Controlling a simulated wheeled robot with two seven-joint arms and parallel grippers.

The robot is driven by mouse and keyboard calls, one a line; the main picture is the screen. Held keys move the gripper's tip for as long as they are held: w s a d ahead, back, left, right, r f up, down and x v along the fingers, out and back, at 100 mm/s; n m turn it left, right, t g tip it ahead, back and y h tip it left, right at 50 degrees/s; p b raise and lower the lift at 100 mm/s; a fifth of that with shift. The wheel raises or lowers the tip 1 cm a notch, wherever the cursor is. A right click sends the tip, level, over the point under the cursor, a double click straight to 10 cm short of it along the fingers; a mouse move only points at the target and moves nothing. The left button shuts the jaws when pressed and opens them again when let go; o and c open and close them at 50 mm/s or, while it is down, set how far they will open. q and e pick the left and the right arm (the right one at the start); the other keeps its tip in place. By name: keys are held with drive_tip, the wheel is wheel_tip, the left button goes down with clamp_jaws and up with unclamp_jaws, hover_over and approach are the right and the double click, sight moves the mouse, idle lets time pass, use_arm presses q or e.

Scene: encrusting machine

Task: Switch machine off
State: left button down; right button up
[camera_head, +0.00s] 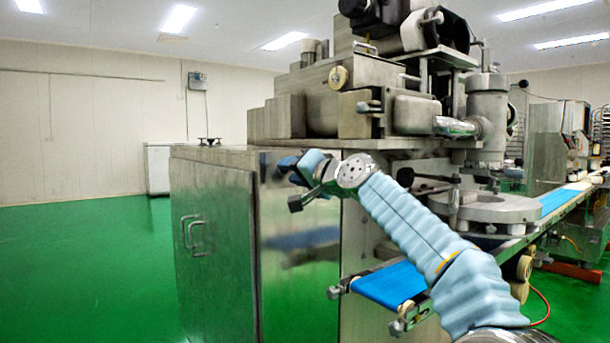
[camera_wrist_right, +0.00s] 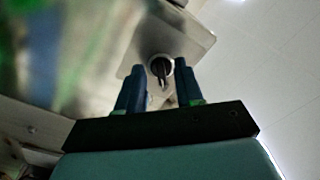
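The encrusting machine (camera_head: 300,115) is a large grey metal unit on a shiny steel cabinet (camera_head: 215,200). My right gripper (camera_head: 285,165) is in front of the cabinet's upper right part. In the right wrist view, my right gripper (camera_wrist_right: 159,82) has its two blue fingers apart. A dark switch knob with a pale round collar (camera_wrist_right: 160,68) sits on a grey metal plate (camera_wrist_right: 185,38) and appears between the fingertips; I cannot tell whether they touch it. The head view does not show the switch clearly. My left gripper is not in view.
A blue conveyor belt (camera_head: 392,284) sticks out low at the machine's front, below my right forearm. Another blue belt (camera_head: 560,198) runs back on the right. The green floor (camera_head: 80,260) at left is clear. A small wall box (camera_head: 197,80) hangs behind.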

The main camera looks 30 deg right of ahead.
drive_tip(key=s+d+b, duration=0.1)
drive_tip(key=s+b, duration=0.1)
drive_tip(key=s, duration=1.1)
drive_tip(key=shift+s+b, duration=0.15)
drive_tip(key=shift+b, duration=0.15)
